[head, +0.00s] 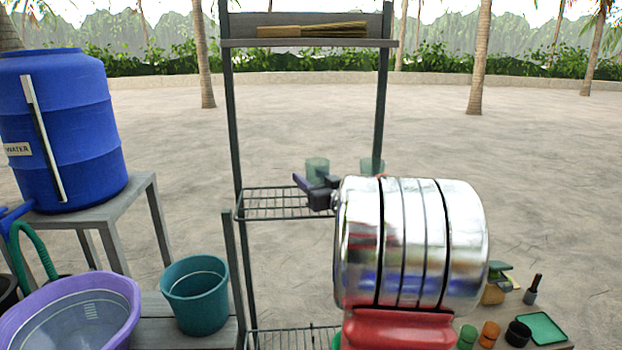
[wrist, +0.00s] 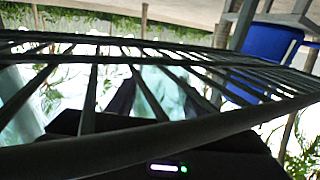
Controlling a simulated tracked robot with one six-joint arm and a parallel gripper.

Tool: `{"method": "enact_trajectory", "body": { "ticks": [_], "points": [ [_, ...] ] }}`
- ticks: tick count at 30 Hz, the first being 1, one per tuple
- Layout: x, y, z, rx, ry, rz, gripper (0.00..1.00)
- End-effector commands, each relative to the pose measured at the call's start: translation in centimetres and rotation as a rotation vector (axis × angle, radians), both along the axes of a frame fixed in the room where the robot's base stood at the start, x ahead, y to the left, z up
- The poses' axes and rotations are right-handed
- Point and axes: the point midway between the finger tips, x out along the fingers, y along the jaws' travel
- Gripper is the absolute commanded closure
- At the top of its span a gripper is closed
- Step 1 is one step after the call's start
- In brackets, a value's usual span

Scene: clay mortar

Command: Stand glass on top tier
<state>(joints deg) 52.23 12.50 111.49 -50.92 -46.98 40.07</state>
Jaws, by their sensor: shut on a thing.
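A clear greenish glass (head: 317,167) is upright at the upper wire tier (head: 265,204) of the rack in the head view. My gripper (head: 312,183), dark with a purple part, is right in front of it and shut on it; the contact is partly hidden. A second similar glass (head: 371,166) is to the right, its lower part hidden behind my arm. In the wrist view, the bars of a wire tier (wrist: 215,72) cross close in front of the camera. Pale green glass shapes (wrist: 155,92) show through them; whether the held base touches the wires is unclear.
A wooden shelf (head: 240,43) tops the rack and holds a straw brush (head: 312,30). A lower wire tier (head: 290,339) is below. A blue water barrel (head: 75,125), teal bucket (head: 195,298) and purple basin (head: 120,292) stand left. Small items and a green tray (head: 541,328) are lower right.

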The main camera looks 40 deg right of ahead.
Motion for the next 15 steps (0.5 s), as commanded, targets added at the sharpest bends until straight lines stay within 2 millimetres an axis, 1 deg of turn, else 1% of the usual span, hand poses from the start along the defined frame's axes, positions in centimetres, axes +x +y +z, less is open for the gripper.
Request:
{"method": "enact_trajectory", "body": {
  "ticks": [1,2,9,15],
  "points": [
    [-0.01,-0.02,-0.12,0.000,0.000,0.000,0.85],
    [-0.02,-0.02,-0.15,0.000,0.001,0.000,0.52],
    [-0.03,-0.03,-0.13,0.000,0.001,-0.001,0.35],
    [-0.03,-0.04,-0.12,0.000,0.001,-0.001,0.35]
  ]
}}
